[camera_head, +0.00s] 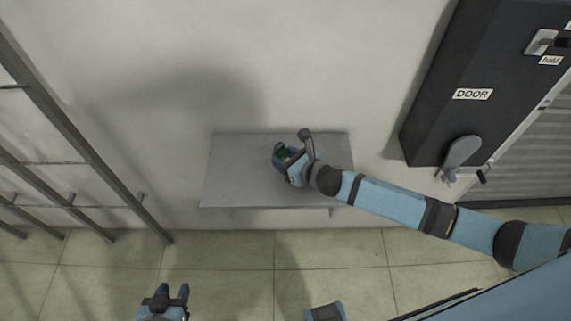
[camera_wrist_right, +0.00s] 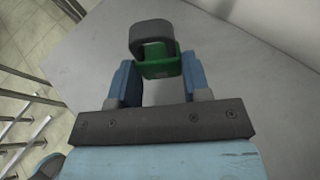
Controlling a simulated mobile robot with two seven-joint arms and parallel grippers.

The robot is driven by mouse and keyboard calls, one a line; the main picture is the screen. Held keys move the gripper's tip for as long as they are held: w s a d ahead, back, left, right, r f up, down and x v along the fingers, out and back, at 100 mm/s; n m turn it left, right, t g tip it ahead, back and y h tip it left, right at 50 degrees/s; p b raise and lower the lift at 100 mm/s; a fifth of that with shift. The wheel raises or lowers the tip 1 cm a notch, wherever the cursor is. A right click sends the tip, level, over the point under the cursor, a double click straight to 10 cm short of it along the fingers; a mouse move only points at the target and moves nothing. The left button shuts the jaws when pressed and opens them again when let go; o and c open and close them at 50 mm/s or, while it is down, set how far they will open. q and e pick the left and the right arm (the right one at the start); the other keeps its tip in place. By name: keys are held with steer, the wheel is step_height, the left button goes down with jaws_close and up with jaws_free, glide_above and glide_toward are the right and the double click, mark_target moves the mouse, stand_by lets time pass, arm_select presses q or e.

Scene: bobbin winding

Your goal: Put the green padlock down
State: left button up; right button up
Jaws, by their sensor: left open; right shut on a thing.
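The green padlock (camera_wrist_right: 157,67) with its dark grey shackle is between the two blue fingers of my right gripper (camera_wrist_right: 158,82) in the right wrist view. The right gripper is shut on it. In the head view the right gripper (camera_head: 284,158) is over the grey wall shelf (camera_head: 235,180), and only a bit of the green padlock (camera_head: 289,153) shows. I cannot tell whether the padlock touches the shelf. My left gripper (camera_head: 172,292) is open and empty at the bottom left of the head view, over the floor.
The shelf top is bare around the right gripper, with wide room on its left. Metal bars (camera_head: 75,140) stand at the left. A dark cabinet labelled DOOR (camera_head: 475,75) with a grey lever (camera_head: 461,152) is on the right, beside a slatted door (camera_head: 535,160).

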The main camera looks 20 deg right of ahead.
step_height(320, 180, down, 3)
steer(key=shift+r, duration=0.15)
